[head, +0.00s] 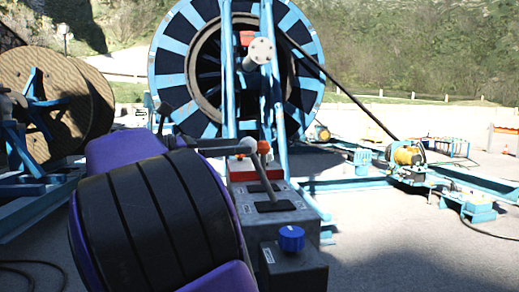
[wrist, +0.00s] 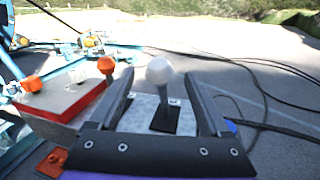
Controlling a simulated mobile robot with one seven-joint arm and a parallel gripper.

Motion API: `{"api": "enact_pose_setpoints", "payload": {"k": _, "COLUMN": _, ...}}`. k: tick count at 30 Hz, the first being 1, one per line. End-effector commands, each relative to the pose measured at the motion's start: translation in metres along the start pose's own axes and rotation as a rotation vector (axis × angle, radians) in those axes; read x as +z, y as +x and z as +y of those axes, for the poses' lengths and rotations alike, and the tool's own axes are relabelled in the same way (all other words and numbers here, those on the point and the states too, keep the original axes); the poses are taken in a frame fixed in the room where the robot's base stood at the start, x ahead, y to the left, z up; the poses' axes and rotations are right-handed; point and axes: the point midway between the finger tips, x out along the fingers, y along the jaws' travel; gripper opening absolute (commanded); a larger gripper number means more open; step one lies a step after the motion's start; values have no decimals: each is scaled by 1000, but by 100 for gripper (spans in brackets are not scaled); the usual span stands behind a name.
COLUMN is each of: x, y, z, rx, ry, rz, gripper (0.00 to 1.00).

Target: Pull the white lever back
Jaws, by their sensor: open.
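The white lever (wrist: 160,70) has a round white knob on a dark stick that rises from a black slotted plate on the control box. In the wrist view the knob stands between the tips of my gripper (wrist: 160,76). The fingers are open, one on each side, with a visible gap to the knob. In the head view the white knob (head: 248,145) is at the end of my gripper (head: 224,147), above the grey control box (head: 286,212). My arm hides part of the box there.
An orange-knobbed lever (wrist: 106,64) stands just left of the left finger, close to it. A red box (wrist: 62,97) is further left. A blue dial (head: 291,238) sits on the box's near part. The large blue reel (head: 176,62) stands behind. Open pavement lies to the right.

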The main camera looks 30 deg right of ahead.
Motion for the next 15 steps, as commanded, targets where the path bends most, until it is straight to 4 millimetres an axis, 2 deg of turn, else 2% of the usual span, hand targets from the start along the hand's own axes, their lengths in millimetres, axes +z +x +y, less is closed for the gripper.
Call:
{"api": "enact_pose_setpoints", "payload": {"k": 1, "x": -1, "y": 12, "z": -1, "rx": -3, "ry": 1, "rz": 0, "gripper": 80}}
{"api": "enact_pose_setpoints", "payload": {"k": 6, "x": -1, "y": 43, "z": -1, "rx": -1, "ry": 1, "rz": 0, "gripper": 80}}
{"api": "enact_pose_setpoints", "payload": {"k": 10, "x": 0, "y": 59, "z": 0, "rx": 0, "ry": 1, "rz": 1, "gripper": 80}}
{"api": "enact_pose_setpoints", "payload": {"k": 15, "x": 0, "y": 68, "z": 0, "rx": 1, "ry": 1, "rz": 1, "gripper": 80}}
